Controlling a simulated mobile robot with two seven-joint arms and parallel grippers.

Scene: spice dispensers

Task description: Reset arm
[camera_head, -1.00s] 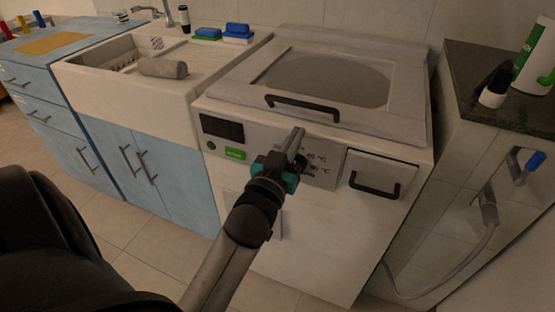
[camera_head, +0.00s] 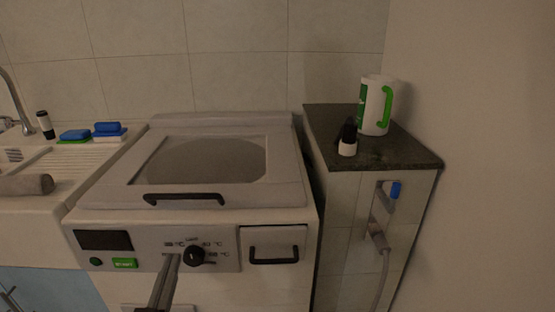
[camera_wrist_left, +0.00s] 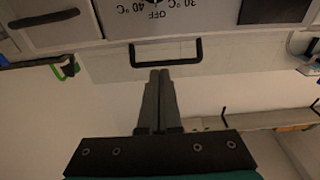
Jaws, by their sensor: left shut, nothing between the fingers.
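My left gripper (camera_head: 172,262) comes up from the bottom edge of the head view, in front of the washing machine's control panel (camera_head: 145,247). Its two fingers are shut together with nothing between them, as the left wrist view also shows (camera_wrist_left: 160,75). The black dial (camera_head: 194,256) is just right of the fingertips in the head view. The wrist view shows the machine upside down, with the black lid handle (camera_wrist_left: 166,64) just past the fingertips. I cannot tell the exact gap. My right gripper is not in view.
The machine's lid (camera_head: 205,160) is closed. A drawer with a black handle (camera_head: 274,261) is at its right. A dark counter (camera_head: 400,150) holds a white and green container (camera_head: 372,105) and a small black-capped bottle (camera_head: 347,140). The sink (camera_head: 25,225) is at the left.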

